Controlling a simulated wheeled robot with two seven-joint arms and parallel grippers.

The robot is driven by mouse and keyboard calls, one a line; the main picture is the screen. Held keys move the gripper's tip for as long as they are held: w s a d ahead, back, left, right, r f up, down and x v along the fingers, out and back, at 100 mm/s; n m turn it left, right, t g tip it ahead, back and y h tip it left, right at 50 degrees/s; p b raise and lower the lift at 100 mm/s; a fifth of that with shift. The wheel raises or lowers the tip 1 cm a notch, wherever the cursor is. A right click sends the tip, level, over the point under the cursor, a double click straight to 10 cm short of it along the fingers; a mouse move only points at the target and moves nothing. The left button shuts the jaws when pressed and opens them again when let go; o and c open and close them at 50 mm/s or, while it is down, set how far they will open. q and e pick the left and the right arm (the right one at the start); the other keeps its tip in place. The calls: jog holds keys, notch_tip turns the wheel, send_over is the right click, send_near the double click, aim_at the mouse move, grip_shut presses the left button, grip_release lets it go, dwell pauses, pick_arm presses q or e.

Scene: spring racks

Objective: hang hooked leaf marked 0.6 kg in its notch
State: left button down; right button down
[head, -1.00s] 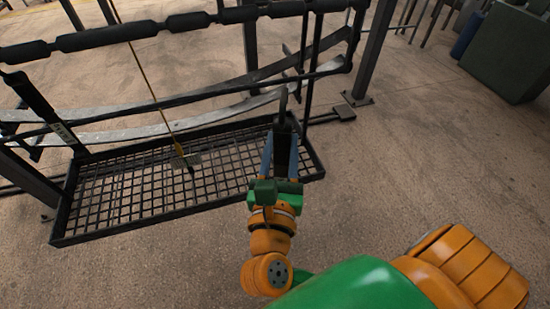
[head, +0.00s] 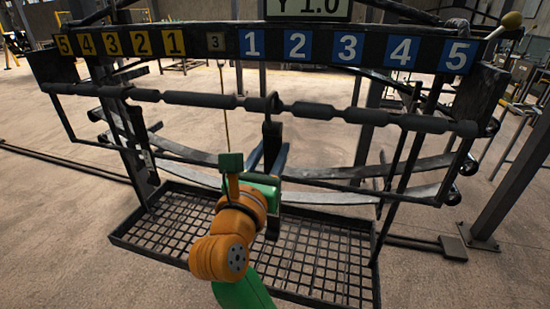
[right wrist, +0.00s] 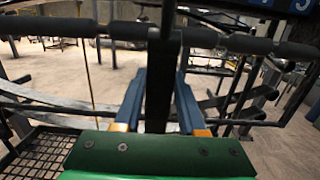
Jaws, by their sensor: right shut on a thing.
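My right gripper (head: 268,163) is shut on a dark upright hooked leaf (head: 272,140), in front of the middle of the rack. In the right wrist view, the blue fingers of the right gripper (right wrist: 160,80) stand on both sides of the leaf (right wrist: 159,100). The leaf's curved top is at the dark notched bar (head: 340,113), just right of the bar's middle, below the blue 1. I cannot tell whether the hook sits in a notch or only overlaps the bar in view. No weight marking on the leaf is legible. My left gripper is not in view.
A number strip (head: 297,47) runs above the bar, yellow numbers left and blue right. A sign reading Y 1.0 (head: 308,8) is above it. Curved metal strips (head: 410,170) cross behind the leaf. A mesh tray (head: 330,262) lies below. A post (head: 515,190) stands at the right.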

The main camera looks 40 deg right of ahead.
jog(key=shift+a, duration=0.1)
jog(key=shift+w+d, duration=0.15)
jog(key=shift+d, duration=0.25)
jog(key=x, duration=0.2)
jog(key=shift+d, duration=0.35)
jog(key=shift+x, duration=0.95)
jog(key=shift+a+f, duration=0.1)
